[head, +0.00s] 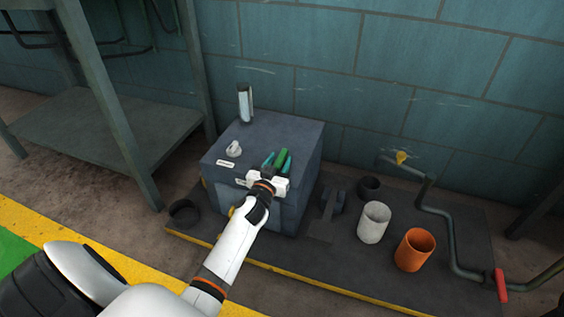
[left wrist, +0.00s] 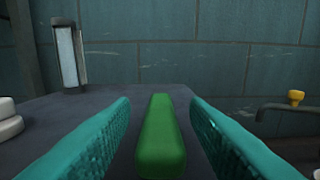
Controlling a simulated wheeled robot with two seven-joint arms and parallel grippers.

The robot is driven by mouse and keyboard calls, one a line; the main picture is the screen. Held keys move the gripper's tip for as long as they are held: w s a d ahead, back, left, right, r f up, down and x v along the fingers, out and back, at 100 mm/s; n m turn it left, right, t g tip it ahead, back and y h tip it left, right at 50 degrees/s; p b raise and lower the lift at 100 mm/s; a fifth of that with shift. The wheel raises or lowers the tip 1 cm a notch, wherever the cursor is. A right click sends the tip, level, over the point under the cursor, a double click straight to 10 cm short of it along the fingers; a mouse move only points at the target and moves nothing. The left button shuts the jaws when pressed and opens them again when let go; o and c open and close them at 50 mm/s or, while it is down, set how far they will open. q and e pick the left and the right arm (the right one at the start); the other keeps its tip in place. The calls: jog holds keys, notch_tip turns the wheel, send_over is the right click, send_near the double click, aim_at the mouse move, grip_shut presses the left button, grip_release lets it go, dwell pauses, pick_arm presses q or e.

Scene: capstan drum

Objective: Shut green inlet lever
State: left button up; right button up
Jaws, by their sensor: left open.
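The green lever (head: 281,157) is a rounded green bar on top of the dark grey box (head: 225,146). In the left wrist view the green lever (left wrist: 161,138) runs straight away from me, between the two teal fingers. My left gripper (head: 276,161) is open around the lever, with a finger on each side. In the left wrist view my left gripper (left wrist: 160,110) shows clear gaps between each finger and the bar. My right gripper is not in view.
On the box stand a white knob (head: 234,149) and an upright pale tube (head: 245,103). To the right are a white cup (head: 374,222), an orange cup (head: 415,249) and a pipe (head: 452,235) with a red handle (head: 501,285). A metal shelf (head: 105,143) stands at left.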

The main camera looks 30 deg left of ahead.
pick_arm(q)
jog(key=shift+b+x, duration=0.35)
jog(key=shift+x, duration=1.05)
jog(key=shift+c, duration=0.5)
grip_shut()
